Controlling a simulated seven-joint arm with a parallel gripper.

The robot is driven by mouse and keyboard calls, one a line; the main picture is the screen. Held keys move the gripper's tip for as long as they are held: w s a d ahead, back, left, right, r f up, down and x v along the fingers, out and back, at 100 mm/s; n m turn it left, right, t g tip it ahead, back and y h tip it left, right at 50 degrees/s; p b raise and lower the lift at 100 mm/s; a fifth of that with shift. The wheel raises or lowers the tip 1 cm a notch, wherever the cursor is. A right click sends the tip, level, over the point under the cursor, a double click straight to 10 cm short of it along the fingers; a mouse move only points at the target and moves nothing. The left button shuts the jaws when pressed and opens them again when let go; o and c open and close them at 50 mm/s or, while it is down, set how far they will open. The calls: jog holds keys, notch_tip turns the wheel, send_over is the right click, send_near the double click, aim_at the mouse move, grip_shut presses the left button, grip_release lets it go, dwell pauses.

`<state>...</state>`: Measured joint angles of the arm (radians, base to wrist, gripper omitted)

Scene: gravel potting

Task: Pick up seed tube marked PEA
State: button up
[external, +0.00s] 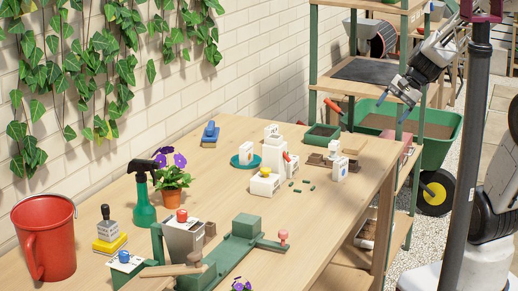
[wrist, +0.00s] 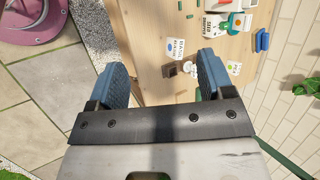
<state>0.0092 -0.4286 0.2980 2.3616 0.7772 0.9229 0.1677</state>
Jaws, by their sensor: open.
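My gripper (external: 396,99) is open and empty, high above the right end of the wooden table in the external view. Its two blue fingers stand wide apart in the wrist view (wrist: 163,78), with the table below them. Several small dark green pieces (external: 304,186) lie on the table in front of a white dispenser (external: 275,151). The dispenser also shows at the top of the wrist view (wrist: 217,24). A white labelled packet (external: 340,169) stands to its right.
A white block (external: 265,184) and a teal saucer (external: 236,162) are near the dispenser. A green tray (external: 321,136) lies behind. A green fixture (external: 232,258), spray bottle (external: 144,208), potted flower (external: 172,184) and red bucket (external: 45,235) fill the near left. A shelf post (external: 313,60) stands behind.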

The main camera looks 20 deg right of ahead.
jog(key=w+a+f+m+t+y, duration=0.1)
jog(key=w+a+f+m+y, duration=0.3)
jog(key=w, duration=0.4)
jog(key=m+t+h, duration=0.1)
jog(key=m+t, duration=0.6)
jog(key=m, duration=0.8)
send_near(336, 143)
jog(key=x, duration=0.5)
jog(key=shift+w+a, duration=0.1)
jog(key=shift+a, duration=0.05)
jog(key=shift+x, duration=1.3)
jog(key=shift+x, duration=2.6)
jog(key=shift+w, duration=0.1)
